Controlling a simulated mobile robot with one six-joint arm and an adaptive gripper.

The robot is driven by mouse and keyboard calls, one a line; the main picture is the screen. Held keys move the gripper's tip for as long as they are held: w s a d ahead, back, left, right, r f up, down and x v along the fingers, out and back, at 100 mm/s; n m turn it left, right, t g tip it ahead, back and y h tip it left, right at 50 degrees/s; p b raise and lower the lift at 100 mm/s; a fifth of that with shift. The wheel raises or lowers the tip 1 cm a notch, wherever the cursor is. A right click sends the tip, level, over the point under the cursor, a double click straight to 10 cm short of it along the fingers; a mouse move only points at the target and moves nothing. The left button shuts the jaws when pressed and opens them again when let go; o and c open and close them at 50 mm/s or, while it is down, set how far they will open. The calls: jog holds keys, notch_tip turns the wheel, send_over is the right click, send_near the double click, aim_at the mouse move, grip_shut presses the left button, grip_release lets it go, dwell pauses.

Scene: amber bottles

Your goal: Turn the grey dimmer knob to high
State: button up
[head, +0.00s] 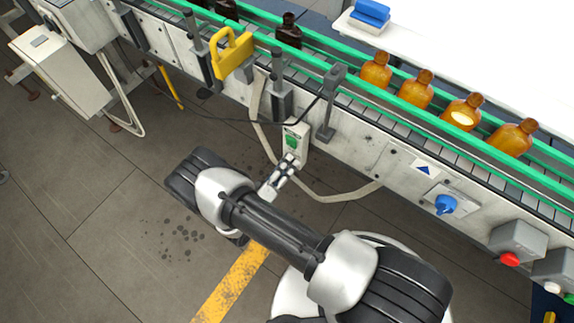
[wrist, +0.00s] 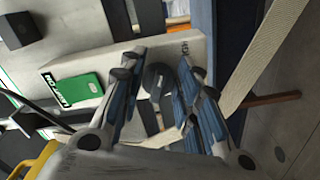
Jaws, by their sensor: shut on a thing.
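The grey dimmer knob (wrist: 158,80) is a dark round knob on a pale box, between my fingers in the wrist view. The box (head: 300,131) with a green label (head: 291,141) is mounted on the side of the conveyor in the head view. My gripper (head: 284,169) reaches the lower part of this box, hiding the knob in that view. In the wrist view my gripper (wrist: 160,75) has one finger on each side of the knob and is shut on it. The knob's pointer and scale cannot be made out clearly.
A pale hose (head: 262,125) loops beside and below the box. A yellow padlock-shaped piece (head: 232,53) is at upper left. A blue knob (head: 445,204) and a red button (head: 509,259) are farther right. Amber bottles (head: 415,88) stand on the conveyor. Open floor lies left.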

jog(key=shift+f+m, duration=0.1)
jog(key=shift+m, duration=0.4)
jog(key=o, duration=0.9)
jog(key=shift+a, duration=0.1)
jog(key=v, duration=1.2)
